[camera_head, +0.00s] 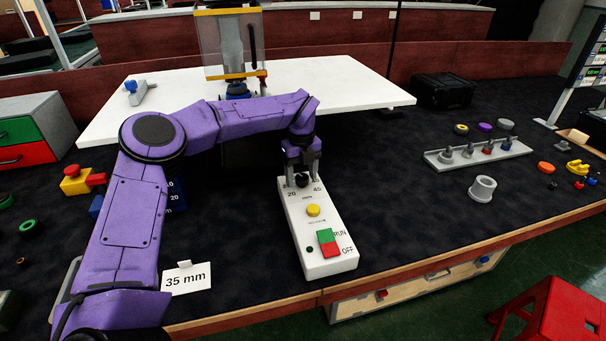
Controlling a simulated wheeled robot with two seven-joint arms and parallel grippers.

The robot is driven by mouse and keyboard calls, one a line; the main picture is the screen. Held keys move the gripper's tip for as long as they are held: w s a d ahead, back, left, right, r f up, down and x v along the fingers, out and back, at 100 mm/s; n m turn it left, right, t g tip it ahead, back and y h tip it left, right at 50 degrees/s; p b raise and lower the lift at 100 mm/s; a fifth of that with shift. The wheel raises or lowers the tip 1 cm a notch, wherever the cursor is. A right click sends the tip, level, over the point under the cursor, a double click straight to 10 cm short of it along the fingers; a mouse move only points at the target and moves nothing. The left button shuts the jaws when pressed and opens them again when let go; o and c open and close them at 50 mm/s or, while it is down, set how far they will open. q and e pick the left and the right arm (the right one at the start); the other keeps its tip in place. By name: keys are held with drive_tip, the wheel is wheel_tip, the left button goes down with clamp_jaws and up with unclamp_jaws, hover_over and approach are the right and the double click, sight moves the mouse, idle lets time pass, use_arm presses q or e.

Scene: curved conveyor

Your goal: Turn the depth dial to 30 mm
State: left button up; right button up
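The white control box (318,236) stands on the dark table and carries the black depth dial (302,181) at its far end. My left gripper (303,178) points down over the dial, with one finger on each side. The fingers look spread, with a gap to the dial. A yellow button (313,210) and a green and red RUN/OFF switch (328,242) are nearer on the box. A card (187,279) reads "35 mm". My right gripper is not in view.
A white table with a clear-guarded machine (230,45) stands behind the box. A grey rack with several bits (478,152) and a grey cup (482,188) are at right. A red and yellow stop button (76,180) is at left.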

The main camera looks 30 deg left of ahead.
sight(302, 177)
use_arm(q)
drive_tip(key=shift+d, duration=0.15)
drive_tip(key=shift+r, duration=0.4)
wheel_tip(302, 177, up, 10)
drive_tip(key=shift+f, duration=0.2)
